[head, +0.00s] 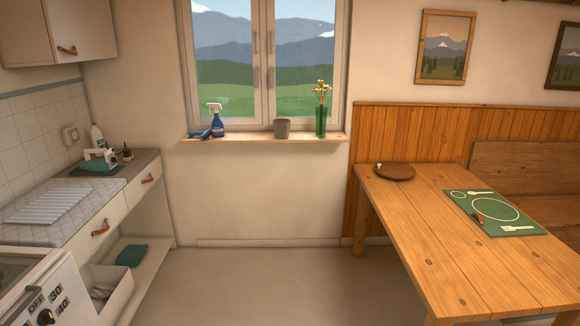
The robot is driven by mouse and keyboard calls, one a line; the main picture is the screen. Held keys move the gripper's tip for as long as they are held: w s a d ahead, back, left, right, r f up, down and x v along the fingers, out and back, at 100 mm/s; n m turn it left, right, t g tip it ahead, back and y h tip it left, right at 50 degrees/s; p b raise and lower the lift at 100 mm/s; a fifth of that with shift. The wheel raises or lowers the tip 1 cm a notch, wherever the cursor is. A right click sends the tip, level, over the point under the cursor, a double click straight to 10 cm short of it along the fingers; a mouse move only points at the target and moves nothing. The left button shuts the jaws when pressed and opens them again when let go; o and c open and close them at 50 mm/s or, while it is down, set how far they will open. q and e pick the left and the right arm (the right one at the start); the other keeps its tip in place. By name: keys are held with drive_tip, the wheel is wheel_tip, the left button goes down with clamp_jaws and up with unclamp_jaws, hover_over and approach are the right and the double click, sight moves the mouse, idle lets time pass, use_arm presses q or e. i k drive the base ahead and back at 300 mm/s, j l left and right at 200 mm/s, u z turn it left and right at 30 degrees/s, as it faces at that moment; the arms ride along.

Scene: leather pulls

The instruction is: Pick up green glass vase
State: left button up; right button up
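The green glass vase (321,123) stands upright at the right end of the wooden windowsill (240,138), in front of the window. It is tall and narrow, and yellow flowers (321,90) stick out of its top. A grey cup or pot (282,128) stands to its left on the same sill, a short gap away. Neither of my grippers shows in the head view.
A blue spray bottle (216,122) and a blue cloth (199,133) are on the sill's left. A wooden table (430,230) with a green placemat (490,213) stands right; a counter (70,205) and open drawer (110,285) stand left. The floor between is clear.

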sight(321, 115)
drive_tip(key=i, duration=1.7)
